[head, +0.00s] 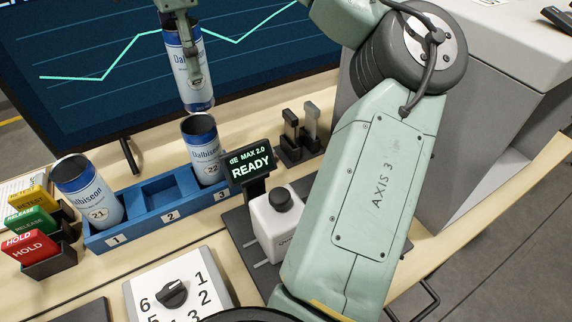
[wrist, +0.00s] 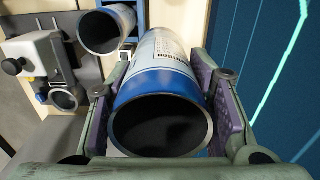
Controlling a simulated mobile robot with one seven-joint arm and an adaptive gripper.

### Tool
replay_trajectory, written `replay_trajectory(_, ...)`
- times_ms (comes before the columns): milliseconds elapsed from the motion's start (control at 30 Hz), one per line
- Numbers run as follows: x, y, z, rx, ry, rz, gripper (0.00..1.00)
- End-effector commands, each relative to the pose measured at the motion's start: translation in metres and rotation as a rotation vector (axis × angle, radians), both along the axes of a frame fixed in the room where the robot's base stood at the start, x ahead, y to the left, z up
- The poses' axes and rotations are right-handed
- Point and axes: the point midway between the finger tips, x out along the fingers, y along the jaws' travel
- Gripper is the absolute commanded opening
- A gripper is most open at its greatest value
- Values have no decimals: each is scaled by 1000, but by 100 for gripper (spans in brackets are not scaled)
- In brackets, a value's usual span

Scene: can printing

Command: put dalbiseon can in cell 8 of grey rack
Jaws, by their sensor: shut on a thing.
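My gripper (head: 192,62) is at the top of the head view, shut on a blue and white Dalbiseon can (head: 186,92). The can hangs upright in front of the dark screen, above and apart from the bench. In the wrist view its open dark mouth (wrist: 160,125) faces the camera, with the purple finger pads on both sides. Two more Dalbiseon cans are in the blue rack (head: 118,233): can 21 (head: 88,190) is tilted in cell 1, and can 22 (head: 205,150) stands in cell 3. Cell 2 is empty. I see no grey rack or cell 8.
The screen (head: 85,50) stands behind the rack. A READY display (head: 250,168) and a white device with a black knob (head: 278,220) are right of it. A grey cabinet (head: 480,130) is at right.

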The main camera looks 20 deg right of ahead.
Motion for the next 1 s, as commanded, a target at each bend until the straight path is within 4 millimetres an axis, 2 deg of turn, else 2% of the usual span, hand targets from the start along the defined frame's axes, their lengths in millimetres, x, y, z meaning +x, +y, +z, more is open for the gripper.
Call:
replay_trajectory(67,0,0,-11,2,1,2,33)
replay_trajectory(100,0,0,-25,1,0,1,33)
replay_trajectory(367,0,0,-40,1,0,0,33)
replay_trajectory(600,0,1,-81,3,1,2,33)
replay_trajectory(867,0,0,-104,-1,0,-2,33)
replay_trajectory(1000,0,-1,-124,-1,1,-3,33)
